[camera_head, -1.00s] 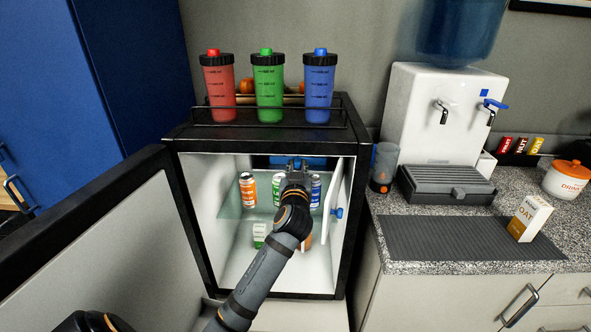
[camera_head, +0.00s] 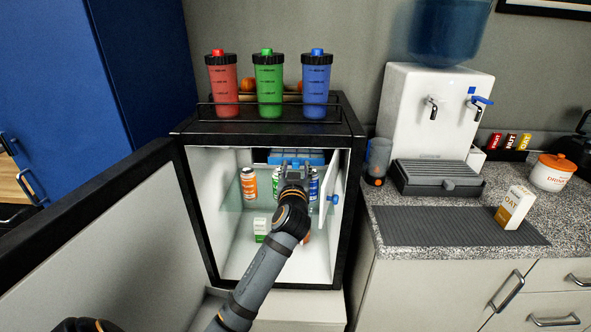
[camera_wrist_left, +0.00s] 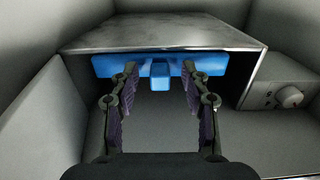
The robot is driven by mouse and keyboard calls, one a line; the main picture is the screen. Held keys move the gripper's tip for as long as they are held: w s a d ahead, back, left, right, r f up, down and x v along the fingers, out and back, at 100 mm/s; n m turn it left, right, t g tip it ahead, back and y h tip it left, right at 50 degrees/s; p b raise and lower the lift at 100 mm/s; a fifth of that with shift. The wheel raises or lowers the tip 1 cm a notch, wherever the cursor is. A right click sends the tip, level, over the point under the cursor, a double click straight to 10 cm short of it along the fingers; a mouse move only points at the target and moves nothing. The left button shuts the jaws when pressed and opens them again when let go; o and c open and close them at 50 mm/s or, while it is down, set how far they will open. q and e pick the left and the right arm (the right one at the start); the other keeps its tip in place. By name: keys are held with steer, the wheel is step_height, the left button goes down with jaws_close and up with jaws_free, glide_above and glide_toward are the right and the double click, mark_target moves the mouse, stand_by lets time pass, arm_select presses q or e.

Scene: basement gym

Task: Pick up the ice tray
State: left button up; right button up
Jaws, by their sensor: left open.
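The blue ice tray (camera_head: 310,157) sits in the small freezer compartment at the top of the open mini fridge. In the left wrist view the ice tray (camera_wrist_left: 212,65) lies under a metal plate, with a short tab facing me in the middle. My left gripper (camera_head: 292,164) is inside the fridge, in front of the tray. In the left wrist view its open fingers (camera_wrist_left: 160,72) stand either side of the tab, with gaps visible to it. The tray's back part is hidden. My right gripper is out of view.
An orange can (camera_head: 249,184) and other cans stand on the glass shelf below. A small green-and-white carton (camera_head: 260,229) stands lower down. The freezer flap (camera_head: 331,196) is open at right, and the fridge door (camera_head: 105,245) is open at left. A dial (camera_wrist_left: 290,97) is right of the compartment.

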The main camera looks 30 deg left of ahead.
arm_select(q)
steer(key=v, duration=0.7)
steer(key=shift+s, duration=0.2)
steer(key=shift+d+f, duration=0.1)
